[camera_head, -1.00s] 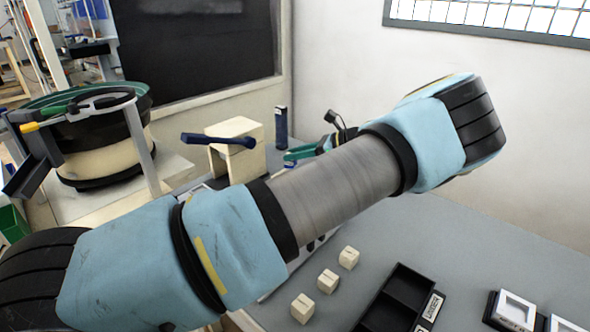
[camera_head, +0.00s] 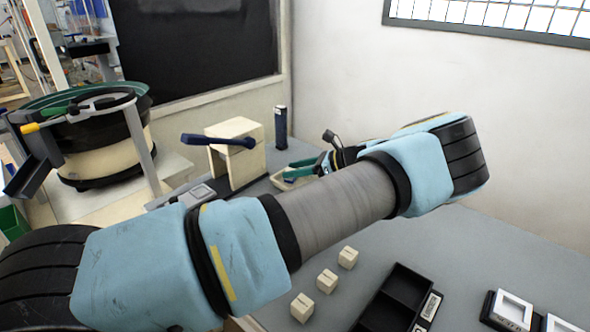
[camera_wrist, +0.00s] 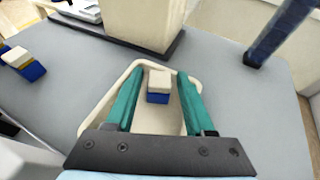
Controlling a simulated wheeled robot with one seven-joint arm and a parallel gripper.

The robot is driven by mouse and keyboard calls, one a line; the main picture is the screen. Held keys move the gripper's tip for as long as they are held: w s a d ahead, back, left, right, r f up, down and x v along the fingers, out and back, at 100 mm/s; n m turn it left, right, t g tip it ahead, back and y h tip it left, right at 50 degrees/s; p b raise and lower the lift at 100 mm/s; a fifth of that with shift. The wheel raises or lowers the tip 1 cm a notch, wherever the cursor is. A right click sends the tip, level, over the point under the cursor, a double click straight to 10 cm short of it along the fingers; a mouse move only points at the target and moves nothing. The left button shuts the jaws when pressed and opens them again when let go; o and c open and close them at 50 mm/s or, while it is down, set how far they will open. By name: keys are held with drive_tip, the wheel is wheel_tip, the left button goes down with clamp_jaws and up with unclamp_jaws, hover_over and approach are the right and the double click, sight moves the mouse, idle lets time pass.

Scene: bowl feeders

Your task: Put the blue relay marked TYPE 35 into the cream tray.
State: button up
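The cream tray (camera_wrist: 155,120) lies beneath my gripper (camera_wrist: 160,73) in the wrist view. My gripper's two teal fingers are open and spread over the tray. A block with a cream top and blue side (camera_wrist: 158,86) sits in the tray between the fingers, with a gap on each side. No marking on it can be read. A second cream-topped blue block (camera_wrist: 23,63) lies outside the tray at the left; its marking cannot be read either. In the head view, my gripper (camera_head: 303,168) is at the tray (camera_head: 283,183), partly hidden by my arm.
A cream block stand with a blue lever (camera_head: 235,155) is beside the tray. A dark blue upright post (camera_head: 281,128) stands behind it. Several cream blocks (camera_head: 327,281) and a black compartment tray (camera_head: 398,300) are at the front.

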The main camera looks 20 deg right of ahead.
drive_tip(key=shift+o, duration=0.7)
drive_tip(key=shift+d+r, duration=0.1)
drive_tip(key=shift+r, duration=0.05)
drive_tip(key=b+v, duration=0.2)
drive_tip(key=v, duration=1)
drive_tip(key=shift+b, duration=0.35)
